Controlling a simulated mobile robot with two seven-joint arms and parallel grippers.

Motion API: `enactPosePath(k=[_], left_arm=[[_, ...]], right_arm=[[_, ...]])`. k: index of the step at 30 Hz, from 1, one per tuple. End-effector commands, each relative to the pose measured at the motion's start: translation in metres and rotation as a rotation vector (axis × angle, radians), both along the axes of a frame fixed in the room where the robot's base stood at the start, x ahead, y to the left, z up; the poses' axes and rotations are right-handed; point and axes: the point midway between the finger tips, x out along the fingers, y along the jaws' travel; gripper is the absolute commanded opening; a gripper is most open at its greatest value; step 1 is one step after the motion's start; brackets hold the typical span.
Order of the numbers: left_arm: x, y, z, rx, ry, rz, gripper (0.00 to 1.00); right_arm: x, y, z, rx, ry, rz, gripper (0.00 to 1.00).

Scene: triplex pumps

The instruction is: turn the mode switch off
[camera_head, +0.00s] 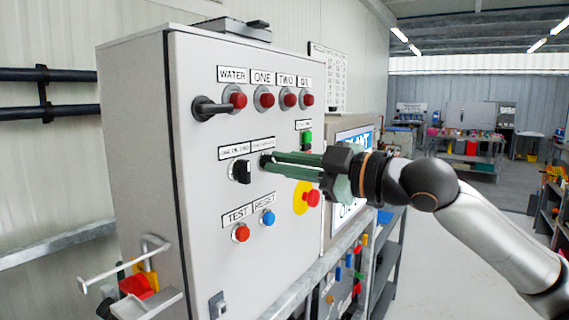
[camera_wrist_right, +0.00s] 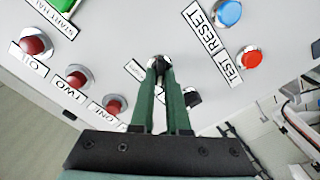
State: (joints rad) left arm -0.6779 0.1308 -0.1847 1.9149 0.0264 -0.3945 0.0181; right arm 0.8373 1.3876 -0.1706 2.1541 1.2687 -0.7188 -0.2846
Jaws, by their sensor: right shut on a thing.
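A grey control cabinet (camera_head: 205,180) carries two black rotary switches side by side in its middle row; their labels are too small to read surely. My right gripper (camera_head: 270,161) comes from the right, its long green fingers shut on the right-hand switch, which seems to be the mode switch. In the wrist view this black switch knob (camera_wrist_right: 158,62) sits between the fingertips, partly hidden by them. The other black switch (camera_head: 242,172) stands free to the left, its handle about upright; it also shows in the wrist view (camera_wrist_right: 192,98). My left gripper is not in view.
Red lamps (camera_head: 264,98) line the top, beside a black handle (camera_head: 209,108). A green button (camera_head: 306,139) and a red emergency button (camera_head: 312,198) on yellow are near my right gripper. Red test (camera_head: 241,233) and blue reset (camera_head: 267,217) buttons sit below.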

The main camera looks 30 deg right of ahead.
Motion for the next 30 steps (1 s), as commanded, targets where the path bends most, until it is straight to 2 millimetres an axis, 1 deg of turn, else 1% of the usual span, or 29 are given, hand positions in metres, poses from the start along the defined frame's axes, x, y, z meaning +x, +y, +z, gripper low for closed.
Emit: enactPosePath(k=[8,21,30], left_arm=[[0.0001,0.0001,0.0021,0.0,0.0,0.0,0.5],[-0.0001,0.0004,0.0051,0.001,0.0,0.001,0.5],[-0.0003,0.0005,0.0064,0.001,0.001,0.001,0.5]], right_arm=[[0.0004,-0.0004,0.0006,0.134,0.056,-0.001,0.0],[0.0009,-0.0018,0.0017,0.472,0.195,0.0,0.0],[0.0011,-0.0027,0.0018,0.635,0.261,0.0,0.0]])
